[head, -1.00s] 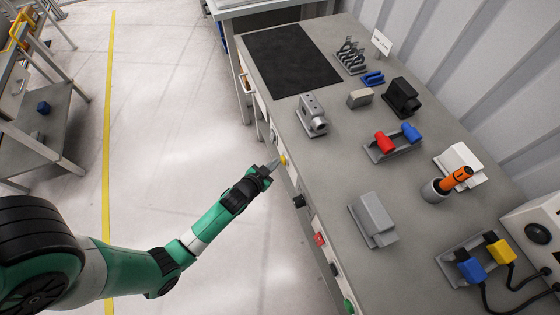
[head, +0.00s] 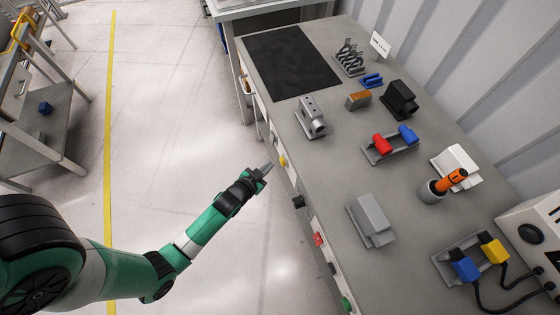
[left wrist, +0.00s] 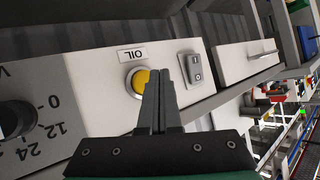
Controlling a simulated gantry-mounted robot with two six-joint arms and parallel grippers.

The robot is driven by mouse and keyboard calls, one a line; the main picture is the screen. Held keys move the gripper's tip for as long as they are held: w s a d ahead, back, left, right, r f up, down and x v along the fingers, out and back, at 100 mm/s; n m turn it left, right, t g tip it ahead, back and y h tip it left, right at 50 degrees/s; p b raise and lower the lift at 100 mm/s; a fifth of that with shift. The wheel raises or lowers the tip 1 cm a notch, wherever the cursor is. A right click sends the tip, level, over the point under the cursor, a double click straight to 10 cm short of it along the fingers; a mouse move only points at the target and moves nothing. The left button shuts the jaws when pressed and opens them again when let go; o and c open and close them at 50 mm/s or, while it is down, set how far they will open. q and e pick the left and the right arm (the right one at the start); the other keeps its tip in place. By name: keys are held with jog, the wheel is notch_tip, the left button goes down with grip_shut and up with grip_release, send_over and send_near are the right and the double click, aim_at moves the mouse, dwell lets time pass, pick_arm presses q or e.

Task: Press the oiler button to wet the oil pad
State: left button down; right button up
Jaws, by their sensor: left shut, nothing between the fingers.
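The yellow oiler button (head: 282,161) sits on the bench's front panel. In the left wrist view the yellow button (left wrist: 137,79) is beside an "OIL" label (left wrist: 131,54) and partly hidden by my fingers. My left gripper (head: 267,168) is shut and empty, a short way to the left of the button and apart from it in the head view. The oil pad (head: 358,100), a small block on the bench top, has a brown-orange top. My right gripper is not in view.
A rocker switch (left wrist: 194,68) is beside the oiler button. A black knob (head: 298,202), a red button (head: 319,239) and a green button (head: 347,304) line the same panel. A grey metal housing (head: 311,118) stands on the bench near the front edge. The floor left of the bench is clear.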

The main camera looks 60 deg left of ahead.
pick_arm(q)
jog(key=s, duration=0.1)
jog(key=s+p, duration=0.1)
jog(key=s, duration=0.1)
jog(key=s+p, duration=0.1)
jog(key=s, duration=0.1)
jog(key=shift+s+a, duration=0.2)
jog(key=shift+a, duration=0.15)
dwell(0.6)
